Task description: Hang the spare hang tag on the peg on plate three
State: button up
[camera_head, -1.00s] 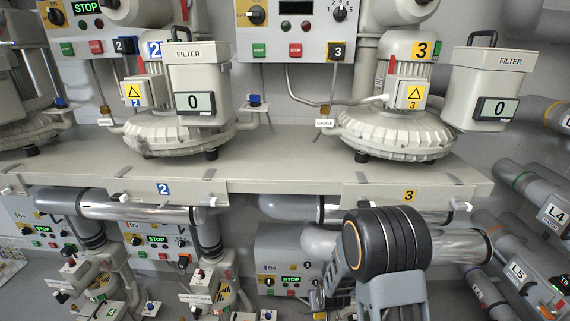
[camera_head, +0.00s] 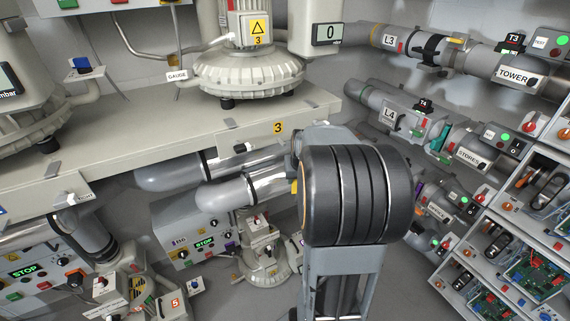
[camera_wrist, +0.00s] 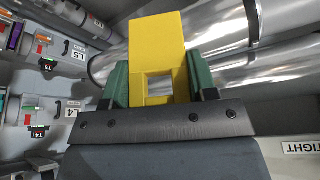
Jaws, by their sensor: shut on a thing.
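A yellow hang tag (camera_wrist: 157,40) with a square hole is held between the green fingers of my gripper (camera_wrist: 158,66), which is shut on it. In the head view only a small yellow piece of the tag (camera_head: 294,187) shows beside my dark wrist, which hides most of the gripper. Plate three (camera_head: 250,138) is on the shelf's front edge, marked by a yellow 3. A small white part (camera_head: 240,148) shows at its lower edge; I cannot tell whether it is the peg. The tag is below and right of the plate in the head view.
Large silver pipes (camera_head: 262,180) run under the shelf (camera_head: 170,125), close to the tag. Blower three (camera_head: 248,75) stands on the shelf. Labelled pipes and a rack of circuit boards (camera_head: 535,275) fill the right. Some grey floor is bare below.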

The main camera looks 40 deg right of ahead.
aim_at(285, 143)
jog(key=s+d+r, duration=0.1)
jog(key=s+r, duration=0.7)
jog(key=a+n, duration=0.1)
jog(key=s+a+n+y, duration=0.1)
jog(key=a, duration=0.1)
jog(key=s+a+n, duration=0.1)
jog(key=n, duration=0.1)
jog(key=shift+s+a+f+t, duration=0.1)
jog(key=shift+s+a+t, duration=0.05)
jog(key=shift+a+t, duration=0.15)
jog(key=shift+y, duration=0.3)
jog(key=w+d+p, duration=0.1)
jog(key=w, duration=0.4)
jog(key=w+d+p, duration=0.1)
jog(key=w+p, duration=0.1)
jog(key=w, duration=0.4)
jog(key=w+d+p, duration=0.1)
jog(key=w+p, duration=0.1)
jog(key=w, duration=0.4)
jog(key=shift+w, duration=0.15)
jog(key=shift+w+p, duration=0.2)
jog(key=shift+p, duration=0.15)
jog(key=shift+f, duration=0.1)
jog(key=shift+f, duration=0.1)
